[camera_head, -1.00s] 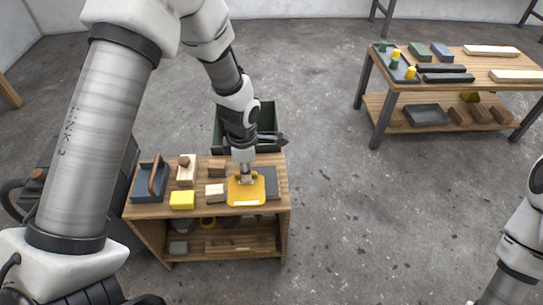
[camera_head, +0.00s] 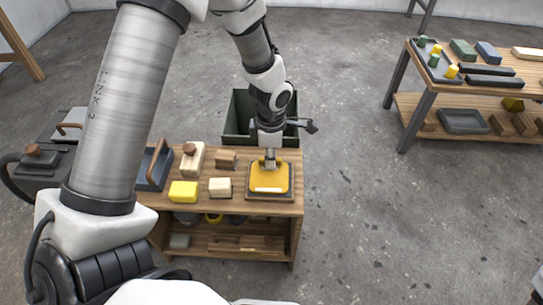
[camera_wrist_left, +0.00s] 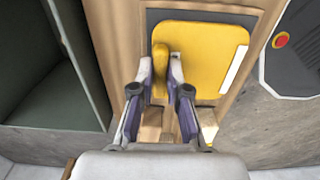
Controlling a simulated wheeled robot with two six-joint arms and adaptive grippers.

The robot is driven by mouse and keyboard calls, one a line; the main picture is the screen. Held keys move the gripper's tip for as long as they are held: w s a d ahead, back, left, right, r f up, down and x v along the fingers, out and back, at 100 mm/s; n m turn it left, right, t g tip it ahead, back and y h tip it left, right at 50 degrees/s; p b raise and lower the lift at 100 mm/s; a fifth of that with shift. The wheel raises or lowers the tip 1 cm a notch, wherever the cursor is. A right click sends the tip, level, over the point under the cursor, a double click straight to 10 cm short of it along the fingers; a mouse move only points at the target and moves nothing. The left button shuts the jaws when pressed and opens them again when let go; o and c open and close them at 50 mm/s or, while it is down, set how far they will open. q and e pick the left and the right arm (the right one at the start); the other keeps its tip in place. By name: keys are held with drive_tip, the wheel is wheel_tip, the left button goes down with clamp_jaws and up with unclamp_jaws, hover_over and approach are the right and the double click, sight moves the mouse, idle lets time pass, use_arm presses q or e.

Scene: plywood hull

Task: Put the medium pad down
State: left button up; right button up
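The yellow pad (camera_head: 268,180) with a white strip lies over a dark square mat (camera_head: 250,194) at the right end of the small wooden workbench. The mat's dark border shows around the pad in both views. My left gripper (camera_head: 268,160) comes down at the pad's far side. In the left wrist view, the fingers (camera_wrist_left: 165,68) stand on either side of the pad's raised yellow handle (camera_wrist_left: 160,60) and are closed on it. I cannot tell whether the pad rests fully on the mat or hovers just above. My right gripper is out of view.
On the workbench (camera_head: 225,206) stand a yellow block (camera_head: 184,192), a cream block (camera_head: 220,187), a brown block (camera_head: 227,160) and a dark tray (camera_head: 152,178). A dark green bin (camera_head: 236,115) is behind. Another table (camera_head: 432,84) stands far right. Floor between is clear.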

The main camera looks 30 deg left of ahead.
use_arm(q)
drive_tip(key=shift+o, duration=1.4)
drive_tip(key=shift+r, duration=0.1)
drive_tip(key=shift+r+p, duration=0.3)
wheel_tip(320, 180, up, 12)
drive_tip(key=p, duration=0.4)
drive_tip(key=shift+f+p, duration=0.15)
drive_tip(key=shift+p, duration=0.15)
